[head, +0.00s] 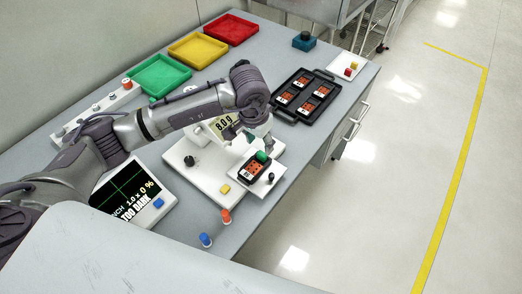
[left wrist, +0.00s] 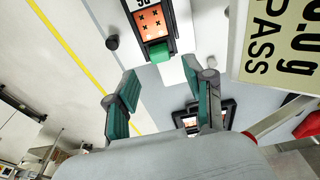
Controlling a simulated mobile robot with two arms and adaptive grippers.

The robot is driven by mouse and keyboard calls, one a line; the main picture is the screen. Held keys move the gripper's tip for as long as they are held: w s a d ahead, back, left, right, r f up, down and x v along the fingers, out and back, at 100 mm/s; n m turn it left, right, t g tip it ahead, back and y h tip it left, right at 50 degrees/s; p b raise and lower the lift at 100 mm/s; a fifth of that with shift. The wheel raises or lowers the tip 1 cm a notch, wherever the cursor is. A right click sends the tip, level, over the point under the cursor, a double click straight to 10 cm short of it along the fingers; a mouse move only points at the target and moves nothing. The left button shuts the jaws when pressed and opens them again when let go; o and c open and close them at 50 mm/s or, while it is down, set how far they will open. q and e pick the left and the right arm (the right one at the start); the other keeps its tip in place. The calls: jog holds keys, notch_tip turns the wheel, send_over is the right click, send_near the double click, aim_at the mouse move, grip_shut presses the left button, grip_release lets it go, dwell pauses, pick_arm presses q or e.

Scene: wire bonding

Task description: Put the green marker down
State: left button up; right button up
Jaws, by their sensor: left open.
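The green marker (head: 262,156) sits at one end of a black device with an orange face (head: 255,170), which lies on the white platform of the bench instrument (head: 207,176). The marker also shows as a green block (left wrist: 159,51) at the device's end in the left wrist view. My left gripper (head: 254,138) is just above it. In the left wrist view my left gripper (left wrist: 160,74) is open, with its green-padded fingers apart and the marker beyond and between their tips. I cannot tell whether anything touches. My right gripper is not in view.
Green (head: 157,75), yellow (head: 198,50) and red (head: 231,28) trays line the back. A black tray (head: 275,109) holds several devices. A display (head: 133,190) reads "TOO DARK". Orange (head: 226,216) and blue (head: 205,240) pegs stand near the front edge. The readout (left wrist: 288,48) is close to my gripper.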

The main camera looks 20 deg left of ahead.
pick_arm(q)
notch_tip(320, 180, up, 6)
jog(key=b, duration=0.1)
jog(key=shift+s+a+r, duration=0.15)
jog(key=shift+s+a, duration=0.05)
jog(key=shift+s, duration=0.25)
